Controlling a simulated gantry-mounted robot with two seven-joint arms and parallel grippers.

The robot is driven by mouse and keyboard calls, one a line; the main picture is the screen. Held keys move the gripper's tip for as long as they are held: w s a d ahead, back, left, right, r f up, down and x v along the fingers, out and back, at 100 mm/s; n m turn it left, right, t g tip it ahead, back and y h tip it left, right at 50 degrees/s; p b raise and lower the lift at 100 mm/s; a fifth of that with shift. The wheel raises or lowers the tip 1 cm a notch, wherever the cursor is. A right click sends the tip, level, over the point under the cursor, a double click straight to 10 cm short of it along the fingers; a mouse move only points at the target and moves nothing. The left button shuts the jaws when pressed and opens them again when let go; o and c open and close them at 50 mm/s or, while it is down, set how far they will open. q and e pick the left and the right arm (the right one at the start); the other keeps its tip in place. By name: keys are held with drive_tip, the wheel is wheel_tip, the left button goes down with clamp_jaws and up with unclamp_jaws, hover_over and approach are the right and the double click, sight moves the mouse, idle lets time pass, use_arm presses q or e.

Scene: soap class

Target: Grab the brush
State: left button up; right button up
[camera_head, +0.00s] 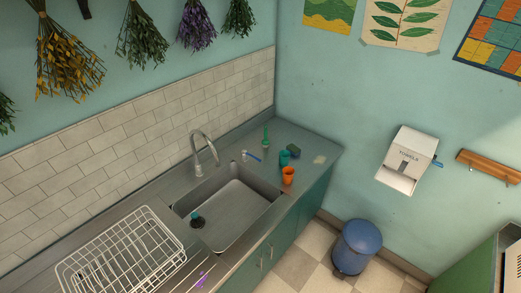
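No object is clearly recognisable as a brush at this size. A thin blue item (255,156) lies on the counter behind the sink's right end, beside a small white piece, and may be a brush. A slim green upright item (265,138) stands at the back of the counter; I cannot tell if it is a bottle or a brush. A small dark item with teal on it (196,219) is in the sink's left end, its kind unclear. Neither my left nor my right gripper is in view.
The sink (232,212) has a curved tap (205,146) behind it. A white wire rack (118,252) stands on the left. Teal cup (284,158), orange cup (288,175) and dark sponge-like block (294,150) stand on the right counter. A blue bin (358,246) is on the floor.

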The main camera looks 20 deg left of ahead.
idle(0.7)
use_arm(q)
drive_tip(key=o, duration=0.3)
